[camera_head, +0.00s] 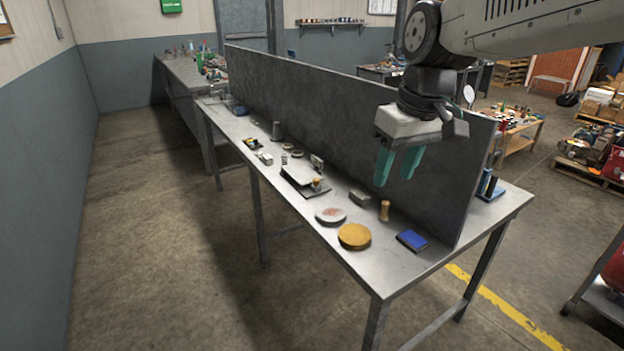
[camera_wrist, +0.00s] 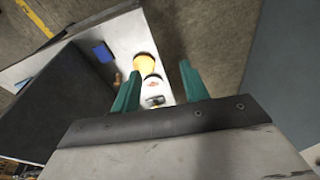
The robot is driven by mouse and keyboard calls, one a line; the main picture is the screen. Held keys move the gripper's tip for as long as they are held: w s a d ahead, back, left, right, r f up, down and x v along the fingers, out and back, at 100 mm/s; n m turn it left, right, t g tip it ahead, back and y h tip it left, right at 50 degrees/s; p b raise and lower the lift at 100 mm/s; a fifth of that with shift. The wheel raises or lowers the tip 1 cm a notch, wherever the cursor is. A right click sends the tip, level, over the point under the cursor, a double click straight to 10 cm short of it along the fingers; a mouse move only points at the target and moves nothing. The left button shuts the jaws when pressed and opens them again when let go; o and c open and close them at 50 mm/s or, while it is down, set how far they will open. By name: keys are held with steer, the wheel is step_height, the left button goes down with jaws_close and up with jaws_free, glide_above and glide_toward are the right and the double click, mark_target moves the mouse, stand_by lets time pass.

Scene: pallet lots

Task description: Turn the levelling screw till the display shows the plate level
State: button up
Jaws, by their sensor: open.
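A small levelling device stands mid-table in the head view: a pale plate (camera_head: 300,174) above a dark base (camera_head: 308,192). A small brass-coloured knob (camera_head: 317,184), which looks like the levelling screw, is at its near right corner. A small upright box (camera_head: 317,162) behind the plate may be the display; its reading is too small to tell. My gripper (camera_head: 397,168) is open and empty, with green fingers, above the table and to the right of the device. In the wrist view my gripper (camera_wrist: 160,72) shows its fingers apart; I cannot make out the device there.
A tall dark partition (camera_head: 340,112) runs along the table (camera_head: 400,266) behind the device. A red-and-white disc (camera_head: 331,215), yellow disc (camera_head: 355,236), wooden cylinder (camera_head: 384,210), grey block (camera_head: 359,198) and blue box (camera_head: 412,240) stand nearer. Small items lie beyond the device. The left floor is clear.

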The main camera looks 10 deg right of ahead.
steer(key=w+f+n+y, duration=0.1)
steer(key=w+n, duration=0.1)
steer(key=w, duration=1.3)
steer(key=n+t+y, duration=0.1)
steer(key=n+t, duration=0.1)
steer(key=n, duration=0.3)
glide_toward(317, 179)
steer(key=f, duration=0.1)
steer(key=x, duration=0.8)
steer(key=shift+a+r, duration=0.1)
steer(key=shift+a, duration=0.05)
steer(key=shift+g, duration=0.3)
jaws_close()
